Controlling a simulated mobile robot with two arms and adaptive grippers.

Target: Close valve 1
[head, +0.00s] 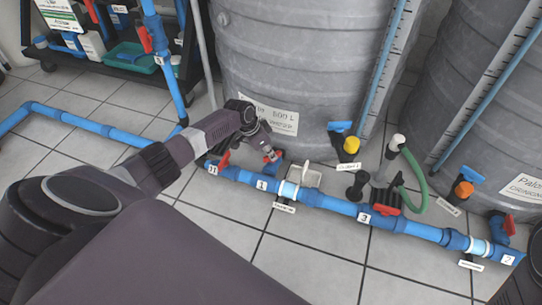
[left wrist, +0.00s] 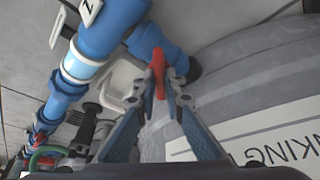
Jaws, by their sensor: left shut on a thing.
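Valve 1 is on the blue floor pipe (head: 240,175), beside the white label "1" (head: 262,184) in the head view. Its red handle (left wrist: 158,72) shows between my left gripper's fingertips in the left wrist view, standing out from a blue valve body (left wrist: 150,42). A bit of the red handle also shows by the gripper in the head view. My left gripper (head: 268,152) is shut on the handle; its tips (left wrist: 159,88) lie on either side of it. The handle's exact angle to the pipe is hard to judge. My right gripper is not in view.
A large grey tank (head: 290,70) stands close behind the valve, with another (head: 480,100) at the right. Red valves by labels "11" (head: 212,169) and "3" (head: 364,216) sit on the same pipe. A green hose (head: 416,180) bends near the middle. The tiled floor in front is clear.

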